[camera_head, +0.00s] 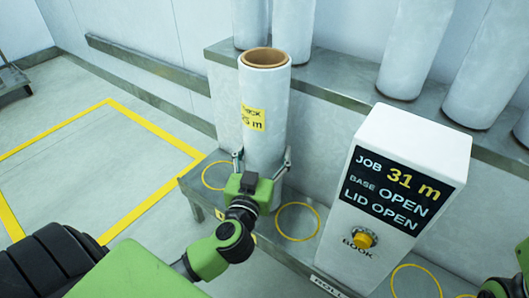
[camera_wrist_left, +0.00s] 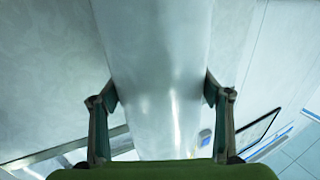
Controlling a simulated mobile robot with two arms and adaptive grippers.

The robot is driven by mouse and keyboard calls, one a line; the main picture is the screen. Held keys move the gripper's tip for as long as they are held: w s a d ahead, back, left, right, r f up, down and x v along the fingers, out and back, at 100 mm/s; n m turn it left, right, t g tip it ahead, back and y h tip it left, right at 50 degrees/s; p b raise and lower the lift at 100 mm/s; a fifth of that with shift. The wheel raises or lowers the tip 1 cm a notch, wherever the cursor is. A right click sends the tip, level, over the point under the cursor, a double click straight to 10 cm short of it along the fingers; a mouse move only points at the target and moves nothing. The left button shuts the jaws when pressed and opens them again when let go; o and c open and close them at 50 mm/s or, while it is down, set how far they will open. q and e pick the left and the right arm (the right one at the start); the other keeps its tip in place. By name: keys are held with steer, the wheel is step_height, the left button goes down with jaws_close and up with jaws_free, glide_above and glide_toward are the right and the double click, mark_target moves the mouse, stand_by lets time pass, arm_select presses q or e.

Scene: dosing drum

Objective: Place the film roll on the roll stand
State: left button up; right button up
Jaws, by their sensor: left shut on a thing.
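The film roll (camera_head: 266,110) is a tall white cylinder with a brown core at its top and a yellow label, partly readable. My left gripper (camera_head: 262,165) is shut on its lower part, with one finger on each side. The left wrist view shows the white roll (camera_wrist_left: 160,70) between the two fingers (camera_wrist_left: 160,100). The roll looks upright over the low grey stand (camera_head: 258,240), which has yellow rings on its top. The roll's lower end is partly hidden by my gripper, and I cannot tell whether it touches the stand. My right gripper is not clearly in view.
A white box (camera_head: 395,190) right of the roll reads "JOB 31 m, BASE OPEN, LID OPEN" and has a yellow "BOOK" button (camera_head: 364,240). Several white rolls (camera_head: 412,50) stand on a grey shelf (camera_head: 335,75) behind. A yellow floor outline (camera_head: 60,125) encloses clear floor at left.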

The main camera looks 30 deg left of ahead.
arm_select(q)
steer(key=shift+r, duration=0.3)
steer(key=o, duration=1.7)
steer(key=shift+f, duration=0.45)
steer(key=o, duration=0.4)
steer(key=shift+r, duration=0.1)
